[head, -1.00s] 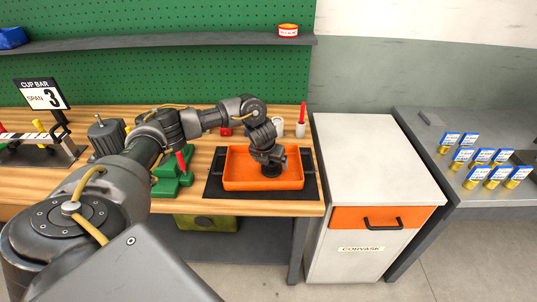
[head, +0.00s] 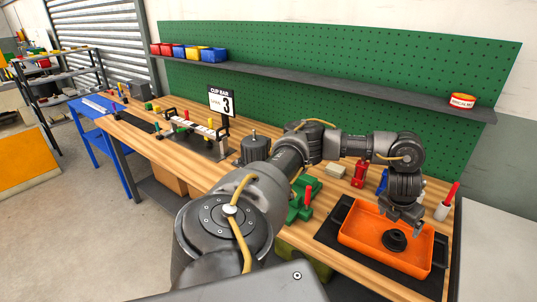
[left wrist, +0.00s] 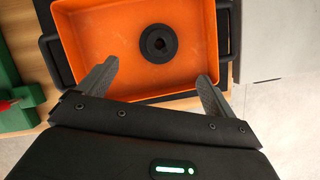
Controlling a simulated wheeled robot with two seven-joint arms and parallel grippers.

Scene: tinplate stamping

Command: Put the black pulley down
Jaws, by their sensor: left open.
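The black pulley (head: 394,240) lies flat in the orange tray (head: 362,246), on the tray's floor. In the left wrist view the pulley (left wrist: 158,43) is a black disc with a centre hole, and the orange tray (left wrist: 85,50) surrounds it. My left gripper (head: 404,220) hangs just above the tray, apart from the pulley. In the left wrist view my left gripper (left wrist: 158,78) has its two fingers spread wide with nothing between them. My right gripper is not in view.
The tray sits on a black mat (head: 345,212) at the bench's right end. Green blocks (head: 300,205), a red item (head: 359,173) and a white holder with a red-handled tool (head: 446,204) stand nearby. A shelf (head: 330,75) runs above the bench.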

